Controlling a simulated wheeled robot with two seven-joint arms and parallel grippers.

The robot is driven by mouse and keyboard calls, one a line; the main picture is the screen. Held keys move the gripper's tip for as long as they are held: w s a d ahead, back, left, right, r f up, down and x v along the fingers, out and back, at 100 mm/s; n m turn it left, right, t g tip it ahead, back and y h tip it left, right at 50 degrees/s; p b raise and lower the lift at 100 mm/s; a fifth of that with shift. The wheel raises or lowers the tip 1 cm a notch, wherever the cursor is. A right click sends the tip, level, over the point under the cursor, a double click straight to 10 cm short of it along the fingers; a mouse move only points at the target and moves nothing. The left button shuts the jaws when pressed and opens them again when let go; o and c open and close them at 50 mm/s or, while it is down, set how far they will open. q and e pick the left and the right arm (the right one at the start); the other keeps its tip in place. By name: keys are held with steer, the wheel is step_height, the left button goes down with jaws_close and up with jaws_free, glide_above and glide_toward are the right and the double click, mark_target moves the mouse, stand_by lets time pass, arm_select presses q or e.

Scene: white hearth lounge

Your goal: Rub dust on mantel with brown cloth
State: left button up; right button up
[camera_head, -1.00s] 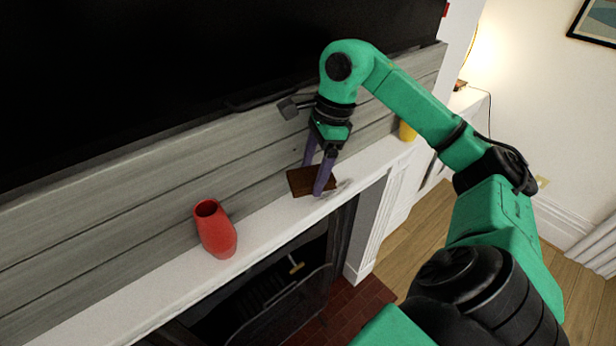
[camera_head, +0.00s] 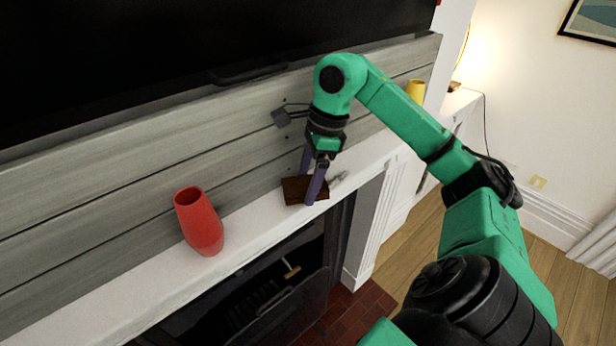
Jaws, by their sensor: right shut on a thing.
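The brown cloth (camera_head: 292,191) is a dark, flat rectangle on the white mantel (camera_head: 255,219), right of the red vase. My right gripper (camera_head: 309,190) reaches down from above and is shut on the cloth, with its purple fingers around the cloth's right part. A faint grey dust smudge (camera_head: 338,178) lies on the mantel just right of the cloth and fingers. Part of the smudge may be hidden or may be shadow. My left gripper is not in view.
The red vase (camera_head: 199,222) stands on the mantel to the left. A yellow vase (camera_head: 416,89) stands at the far right end, partly behind my arm. A black screen (camera_head: 150,60) hangs above the grey plank wall. The fireplace opening (camera_head: 265,290) is below the mantel.

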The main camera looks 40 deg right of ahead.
steer(key=shift+d+b+x, duration=0.2)
steer(key=shift+b+x, duration=0.75)
steer(key=shift+b, duration=0.05)
steer(key=shift+s+d+f, duration=0.1)
steer(key=shift+d+f, duration=0.05)
